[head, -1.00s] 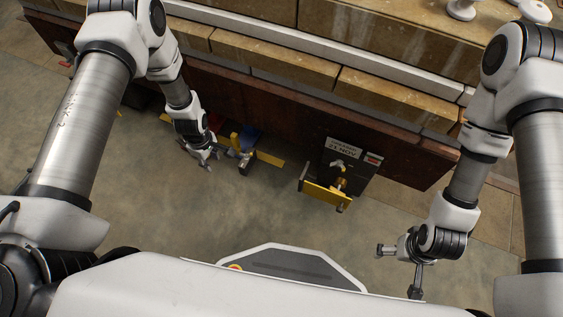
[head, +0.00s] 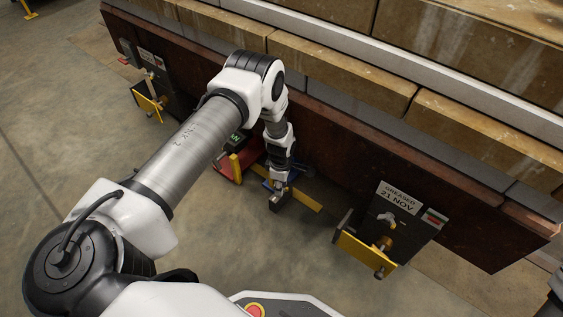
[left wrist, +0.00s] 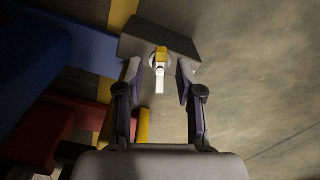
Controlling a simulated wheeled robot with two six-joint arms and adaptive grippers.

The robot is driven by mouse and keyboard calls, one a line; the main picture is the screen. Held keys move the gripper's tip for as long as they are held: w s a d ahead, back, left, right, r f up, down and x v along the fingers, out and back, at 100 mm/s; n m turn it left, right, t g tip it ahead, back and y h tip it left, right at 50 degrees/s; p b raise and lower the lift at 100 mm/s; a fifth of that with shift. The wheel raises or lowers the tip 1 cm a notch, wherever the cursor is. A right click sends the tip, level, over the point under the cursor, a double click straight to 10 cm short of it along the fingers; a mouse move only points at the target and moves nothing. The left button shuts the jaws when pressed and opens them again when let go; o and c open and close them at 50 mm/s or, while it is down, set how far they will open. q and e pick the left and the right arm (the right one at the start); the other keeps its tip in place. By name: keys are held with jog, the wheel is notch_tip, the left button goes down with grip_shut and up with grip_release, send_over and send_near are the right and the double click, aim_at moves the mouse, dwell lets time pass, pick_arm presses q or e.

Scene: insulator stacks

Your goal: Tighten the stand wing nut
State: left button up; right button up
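The stand shows at the base of the wall in the head view, with a dark block (head: 279,202) and blue parts beside it. In the left wrist view the dark block (left wrist: 150,35) is at the top. The wing nut (left wrist: 160,72), with a pale wing and a yellow part, sticks out from the block. My left gripper (left wrist: 161,73) is open, with one finger on each side of the wing nut and a visible gap on both sides. In the head view my left gripper (head: 277,186) is at the stand and partly hides it. My right gripper is out of view.
A red box (head: 228,168) with a green display is left of the stand. Brackets with yellow plates stand at far left (head: 148,105) and at right (head: 365,256), the right one under a "GREASED 21 NOV" label (head: 398,197). The concrete floor in front is mostly clear.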

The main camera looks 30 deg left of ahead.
pick_arm(q)
jog(key=shift+r, duration=0.1)
grip_shut()
jog(key=shift+m, duration=0.5)
jog(key=m+p, duration=0.1)
jog(key=m, duration=0.2)
jog(key=shift+m, duration=0.4)
jog(key=m, duration=1.1)
jog(key=m+b, duration=0.1)
jog(key=m, duration=0.5)
jog(key=shift+b, duration=0.35)
jog(key=shift+m, duration=0.3)
